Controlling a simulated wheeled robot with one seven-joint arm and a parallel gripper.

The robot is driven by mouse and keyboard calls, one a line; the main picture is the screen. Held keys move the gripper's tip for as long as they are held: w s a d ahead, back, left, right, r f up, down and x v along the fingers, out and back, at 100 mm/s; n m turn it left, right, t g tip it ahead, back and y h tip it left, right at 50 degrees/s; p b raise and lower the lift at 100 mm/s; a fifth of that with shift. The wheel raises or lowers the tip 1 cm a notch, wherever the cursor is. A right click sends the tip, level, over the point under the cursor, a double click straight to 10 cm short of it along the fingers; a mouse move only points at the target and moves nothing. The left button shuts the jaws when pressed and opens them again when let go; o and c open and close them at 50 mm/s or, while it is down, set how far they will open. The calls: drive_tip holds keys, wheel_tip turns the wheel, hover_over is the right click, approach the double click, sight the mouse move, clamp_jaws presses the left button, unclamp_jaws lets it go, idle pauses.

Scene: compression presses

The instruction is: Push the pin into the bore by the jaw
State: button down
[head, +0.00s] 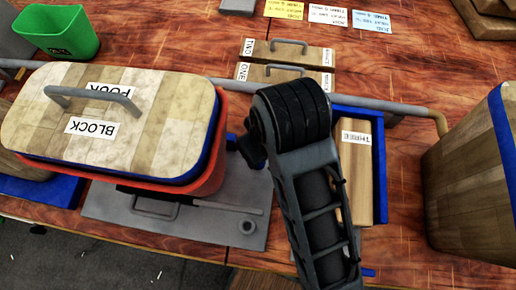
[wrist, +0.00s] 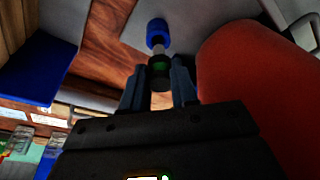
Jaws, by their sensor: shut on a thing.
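In the wrist view, my gripper (wrist: 159,78) is shut on a dark pin (wrist: 159,68) with a green band, held between the two fingertips. A blue round piece (wrist: 157,34) lies in line just beyond the pin; whether it is part of the pin or separate, and whether they touch, I cannot tell. In the head view, my arm's dark wrist hides most of the gripper, beside the red tub's right end. The jaw cannot be made out.
The red tub (head: 213,165) under a wooden lid (head: 150,85) marked FOUR BLOCK stands close left of my gripper. A grey pipe (head: 385,106) crosses behind. A blue tray (head: 345,111) with a wooden block (head: 357,185) and a wooden bin (head: 460,180) stand right.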

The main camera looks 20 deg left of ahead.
drive_tip(key=shift+w+a+v, duration=0.1)
drive_tip(key=shift+a+v, duration=0.1)
drive_tip(key=shift+v, duration=0.7)
drive_tip(key=shift+w+a+v, duration=0.1)
drive_tip(key=shift+a+v, duration=0.05)
drive_tip(key=shift+v, duration=0.75)
drive_tip(key=shift+r, duration=0.1)
drive_tip(key=shift+s, duration=0.1)
